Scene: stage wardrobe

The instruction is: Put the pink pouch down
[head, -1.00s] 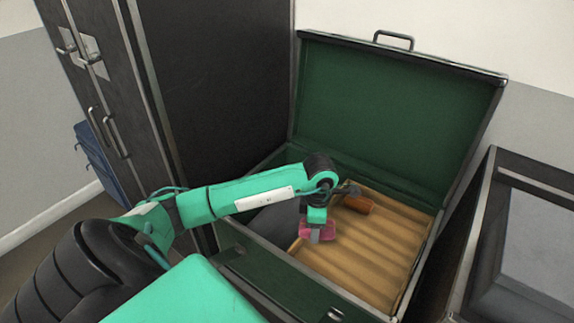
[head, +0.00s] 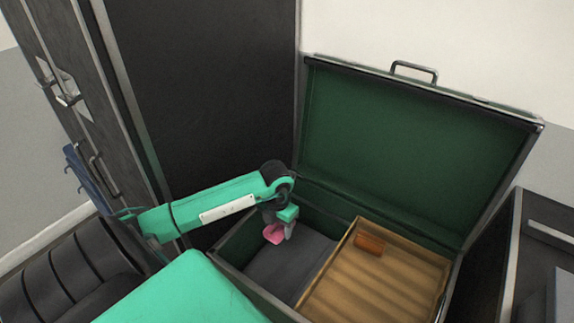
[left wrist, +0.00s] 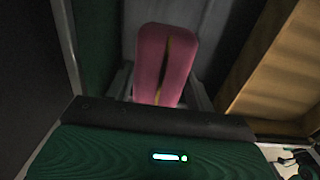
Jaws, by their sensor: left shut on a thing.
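The pink pouch (head: 274,233) is held in my left gripper (head: 283,228), above the dark left part of the open green trunk (head: 233,258). In the left wrist view the pouch (left wrist: 165,62) shows a yellowish stripe down its middle, and the left gripper's fingers (left wrist: 162,92) are on either side of it. Grey lining lies beneath the pouch; I cannot tell whether the pouch touches it. My right gripper is not in view.
A tan ribbed tray (head: 385,285) fills the right part of the trunk, with an orange-brown item (head: 370,245) in it. The raised green lid (head: 410,150) stands behind. A tall black wardrobe case (head: 200,100) is close on the left. The trunk's grey-lined floor (head: 285,270) is clear.

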